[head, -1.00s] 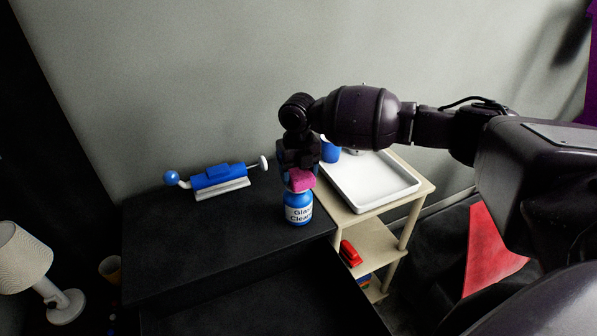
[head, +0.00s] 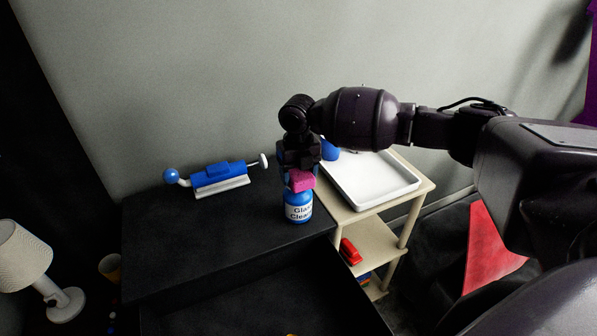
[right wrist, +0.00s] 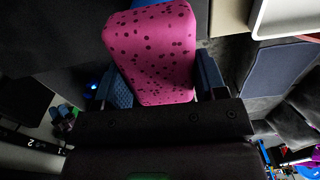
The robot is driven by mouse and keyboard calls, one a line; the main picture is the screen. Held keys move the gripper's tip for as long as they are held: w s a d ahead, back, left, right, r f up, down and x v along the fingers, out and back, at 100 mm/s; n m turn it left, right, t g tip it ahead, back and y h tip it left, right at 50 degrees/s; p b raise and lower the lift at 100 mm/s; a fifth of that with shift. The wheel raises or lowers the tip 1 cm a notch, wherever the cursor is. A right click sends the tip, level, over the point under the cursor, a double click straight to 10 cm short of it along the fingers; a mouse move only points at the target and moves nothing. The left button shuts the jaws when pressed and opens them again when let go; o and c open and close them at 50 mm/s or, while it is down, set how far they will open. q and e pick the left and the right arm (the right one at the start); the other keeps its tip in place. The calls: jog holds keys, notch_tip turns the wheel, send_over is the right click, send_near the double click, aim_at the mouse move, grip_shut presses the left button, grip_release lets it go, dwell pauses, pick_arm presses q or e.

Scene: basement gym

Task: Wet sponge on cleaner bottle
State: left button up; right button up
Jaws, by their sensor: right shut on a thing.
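A pink sponge with dark spots (head: 301,181) is in my right gripper (head: 298,177), which is shut on it. The sponge fills the space between the fingers in the right wrist view (right wrist: 155,52). A blue cleaner bottle with a white label reading "Glass Cleaner" in part (head: 299,207) stands upright on the black cabinet top (head: 240,235), near its right edge. The sponge is directly over the bottle's top; I cannot tell whether they touch. The gripper and sponge hide the bottle's top. My left gripper is not in view.
A blue and white device with a ball end (head: 217,177) lies at the back left of the cabinet. A beige shelf (head: 402,236) with a white tray (head: 368,198) stands at right, with a blue object (head: 330,150) behind. A red item (head: 350,251) is lower. A white lamp (head: 25,258) is far left.

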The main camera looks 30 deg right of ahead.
aim_at(298, 171)
jog(key=shift+f, duration=0.35)
dwell(0.3)
jog(key=shift+f, duration=0.25)
dwell(0.7)
notch_tip(298, 171, up, 5)
jog(key=p, duration=0.5)
jog(key=shift+r, duration=1)
dwell(0.3)
